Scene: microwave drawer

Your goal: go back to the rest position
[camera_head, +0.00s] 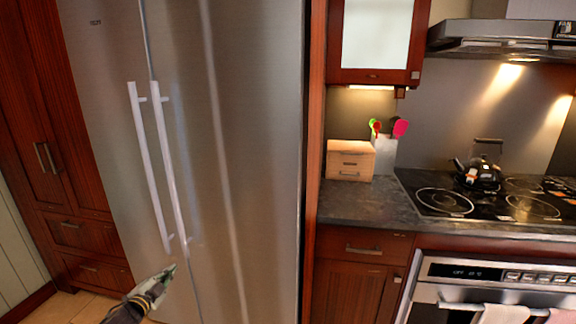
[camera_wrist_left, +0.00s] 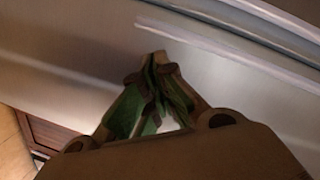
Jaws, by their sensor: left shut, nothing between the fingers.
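My left gripper (camera_head: 165,275) is at the lower left of the head view, in front of the steel fridge (camera_head: 250,140). It is below the lower ends of the two long fridge handles (camera_head: 168,160). In the left wrist view my left gripper (camera_wrist_left: 155,58) has its fingertips together, with nothing between them. The steel surface (camera_wrist_left: 60,60) lies behind the fingertips there, and whether they touch it I cannot tell. My right gripper is not in view.
Wooden cabinets (camera_head: 70,170) stand left of the fridge. To the right are a dark counter (camera_head: 365,205) with a small wooden drawer box (camera_head: 350,160), a cooktop (camera_head: 480,200) with a black kettle (camera_head: 478,175), and an oven (camera_head: 480,295) with towels on its handle.

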